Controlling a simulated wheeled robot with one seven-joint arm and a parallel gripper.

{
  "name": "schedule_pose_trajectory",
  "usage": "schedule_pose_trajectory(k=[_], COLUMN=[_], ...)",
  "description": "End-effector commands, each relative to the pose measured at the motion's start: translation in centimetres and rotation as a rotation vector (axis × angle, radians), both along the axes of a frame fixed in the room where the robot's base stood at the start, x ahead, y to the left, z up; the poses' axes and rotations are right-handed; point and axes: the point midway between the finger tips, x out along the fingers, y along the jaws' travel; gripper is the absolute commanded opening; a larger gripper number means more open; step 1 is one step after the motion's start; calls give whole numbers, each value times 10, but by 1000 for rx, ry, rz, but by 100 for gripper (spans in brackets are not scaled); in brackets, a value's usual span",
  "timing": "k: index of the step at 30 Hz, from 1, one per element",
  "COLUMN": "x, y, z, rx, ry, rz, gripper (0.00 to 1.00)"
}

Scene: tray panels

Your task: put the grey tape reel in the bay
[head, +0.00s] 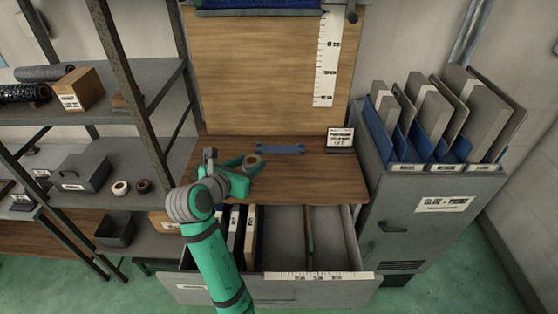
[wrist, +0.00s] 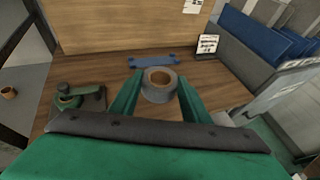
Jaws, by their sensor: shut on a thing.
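The grey tape reel (wrist: 159,95), with its brown core facing up, is between the green fingers of my gripper (wrist: 160,84) in the wrist view. My gripper is shut on it. In the head view the reel (head: 253,161) shows at the tip of my gripper (head: 248,167), over the left part of the wooden desktop. I cannot tell whether it touches the desktop. Below the desktop an open drawer (head: 180,290) has compartments: binders stand at left, and two empty grey bays (head: 284,235) lie either side of a brown divider (head: 309,238).
A blue bar (head: 280,148) and a small sign (head: 340,140) are on the desktop's back. A tape dispenser (wrist: 70,100) stands at left in the wrist view. Shelving (head: 150,140) stands at left, with two rolls (head: 120,188) on it; a grey cabinet (head: 425,215) with folders stands right.

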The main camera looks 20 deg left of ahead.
Motion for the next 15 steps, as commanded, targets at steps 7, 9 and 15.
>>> schedule_pose_trajectory(k=[7, 9, 15], x=[39, 54, 93], y=[4, 6, 12], z=[-18, -24, -46], rx=[-2, -2, -1], ry=[2, 1, 3], rz=[-2, -1, 1], gripper=[21, 21, 21])
